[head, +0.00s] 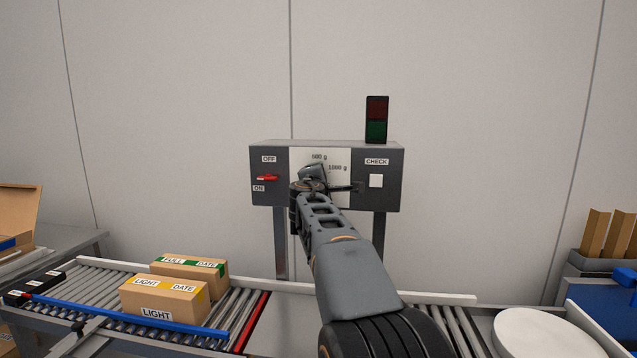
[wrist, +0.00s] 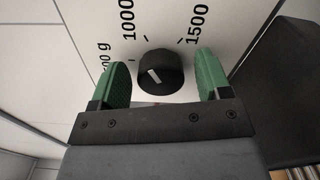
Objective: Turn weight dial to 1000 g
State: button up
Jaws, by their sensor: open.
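The black round weight dial (wrist: 162,68) is on a white plate (wrist: 255,22) in the wrist view. Its white mark slants toward the upper left; I cannot tell exactly which value it points to. The 1000 label is above left of the dial, 1500 above right, and a partly cut "00 g" label at the left. My gripper (wrist: 163,80) is open, with one green finger on each side of the dial and a visible gap on both sides. In the head view my gripper (head: 314,176) is at the control box (head: 392,194) and hides the dial.
The box has a red OFF/ON lever (head: 267,178) at the left, a white CHECK button (head: 376,181) at the right and a red-green lamp (head: 377,120) on top. Below, two cartons (head: 165,300) (head: 190,272) sit on a roller conveyor (head: 75,285). A white round plate (head: 545,335) is at right.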

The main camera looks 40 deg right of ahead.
jog(key=b+v, duration=0.2)
jog(key=v, duration=1.1)
jog(key=shift+s+a, duration=0.25)
jog(key=shift+s, duration=0.05)
